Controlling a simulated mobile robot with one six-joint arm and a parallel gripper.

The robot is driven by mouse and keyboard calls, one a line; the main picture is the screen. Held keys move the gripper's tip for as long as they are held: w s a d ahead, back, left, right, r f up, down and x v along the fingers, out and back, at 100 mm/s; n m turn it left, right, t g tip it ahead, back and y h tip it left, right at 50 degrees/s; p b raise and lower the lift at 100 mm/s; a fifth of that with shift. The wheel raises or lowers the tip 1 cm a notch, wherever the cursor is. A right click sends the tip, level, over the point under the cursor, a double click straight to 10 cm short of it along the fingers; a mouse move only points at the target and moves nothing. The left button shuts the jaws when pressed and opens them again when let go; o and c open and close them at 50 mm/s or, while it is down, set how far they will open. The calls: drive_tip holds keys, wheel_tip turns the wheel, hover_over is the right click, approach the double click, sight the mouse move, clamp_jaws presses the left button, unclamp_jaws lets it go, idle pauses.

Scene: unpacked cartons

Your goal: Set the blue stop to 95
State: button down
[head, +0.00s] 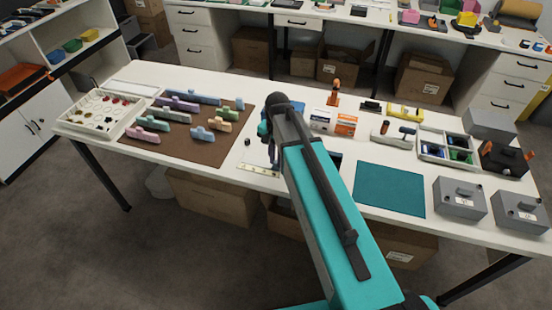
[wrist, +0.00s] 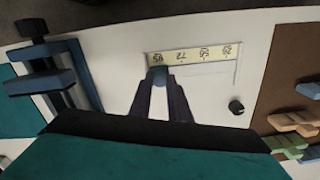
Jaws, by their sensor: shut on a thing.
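The blue stop (wrist: 157,74) shows in the wrist view as a small blue block at the lower edge of a pale number strip (wrist: 193,55). The strip's numbers appear upside down and small; the stop is beside the leftmost one, which looks like 95. My gripper (wrist: 165,80) has its dark fingers shut on the stop, which is partly hidden between the tips. In the head view the strip (head: 258,167) lies at the table's front edge, and my arm partly covers the area around it.
A blue clamp-like tool (wrist: 45,70) stands close on the left. A brown mat (head: 180,150) with pastel pieces lies left in the head view, and a teal mat (head: 389,188) lies right.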

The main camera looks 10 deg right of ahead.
drive_tip(key=shift+s+d, duration=0.15)
drive_tip(key=shift+d, duration=0.25)
drive_tip(key=c, duration=1.7)
unclamp_jaws()
drive_tip(key=shift+s, duration=0.1)
drive_tip(key=shift+o, duration=0.2)
drive_tip(key=shift+a, duration=0.2)
drive_tip(key=shift+r, duration=0.15)
wheel_tip(320, 180, up, 13)
drive_tip(key=b, duration=0.3)
drive_tip(key=shift+r, duration=0.2)
